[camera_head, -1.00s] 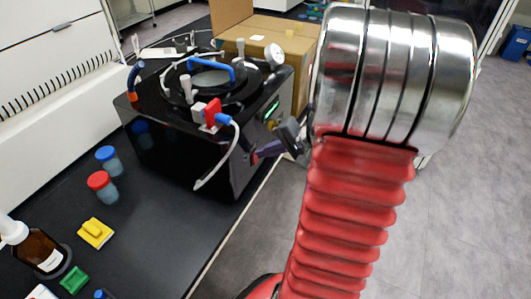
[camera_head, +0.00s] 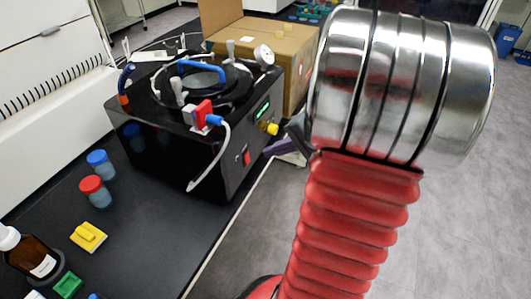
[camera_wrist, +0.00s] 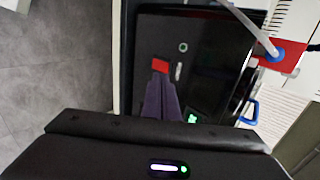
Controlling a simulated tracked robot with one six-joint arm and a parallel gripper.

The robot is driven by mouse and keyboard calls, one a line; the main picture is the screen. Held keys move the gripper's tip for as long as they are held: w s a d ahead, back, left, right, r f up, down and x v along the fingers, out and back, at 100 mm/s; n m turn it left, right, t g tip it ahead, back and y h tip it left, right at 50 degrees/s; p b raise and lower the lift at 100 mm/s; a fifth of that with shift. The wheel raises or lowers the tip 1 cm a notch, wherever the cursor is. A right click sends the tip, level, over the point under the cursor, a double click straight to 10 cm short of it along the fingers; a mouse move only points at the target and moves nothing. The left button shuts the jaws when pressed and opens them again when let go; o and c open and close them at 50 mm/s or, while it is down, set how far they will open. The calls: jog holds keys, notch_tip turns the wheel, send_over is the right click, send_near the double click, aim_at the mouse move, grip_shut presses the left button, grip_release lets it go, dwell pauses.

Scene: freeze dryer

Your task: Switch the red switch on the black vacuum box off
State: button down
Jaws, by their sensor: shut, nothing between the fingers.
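The black vacuum box (camera_head: 165,150) stands on the dark bench in the head view. Its red switch (camera_head: 246,158) is low on the front panel, below a yellow knob (camera_head: 271,128) and a green display. In the wrist view the red switch (camera_wrist: 160,66) shows just beyond my fingertips. My gripper (camera_wrist: 161,80) is shut and empty, its purple fingers pointing at the panel close to the switch. Contact cannot be told from this view. In the head view my gripper (camera_head: 274,149) is partly hidden behind my arm, apart from the box front and right of the switch.
A red valve with a blue fitting (camera_head: 205,117) and white hose hangs off the box's top corner. A cardboard box (camera_head: 290,60) stands behind. Capped jars (camera_head: 98,192), a yellow block (camera_head: 88,238) and a brown bottle (camera_head: 30,255) lie left. Open floor is right.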

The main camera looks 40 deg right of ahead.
jog(key=w+r+v, duration=0.1)
jog(key=v, duration=0.6)
jog(key=shift+s+a+r, duration=0.15)
jog(key=shift+s+r, duration=0.05)
jog(key=shift+r, duration=0.1)
jog(key=w+a+r+n+g, duration=0.1)
jog(key=w+a+r+n, duration=0.4)
jog(key=a, duration=0.4)
jog(key=w+a+r+n+g, duration=0.1)
jog(key=w+a+r+n, duration=0.25)
jog(key=a+r, duration=0.4)
jog(key=s+a+f+n+g+h, duration=0.1)
jog(key=s+a+f+n+h, duration=0.2)
jog(key=s+a+f, duration=0.6)
jog(key=shift+s+a+n+g+h, duration=0.35)
jog(key=shift+s+a+n, duration=0.8)
jog(key=shift+a, duration=1)
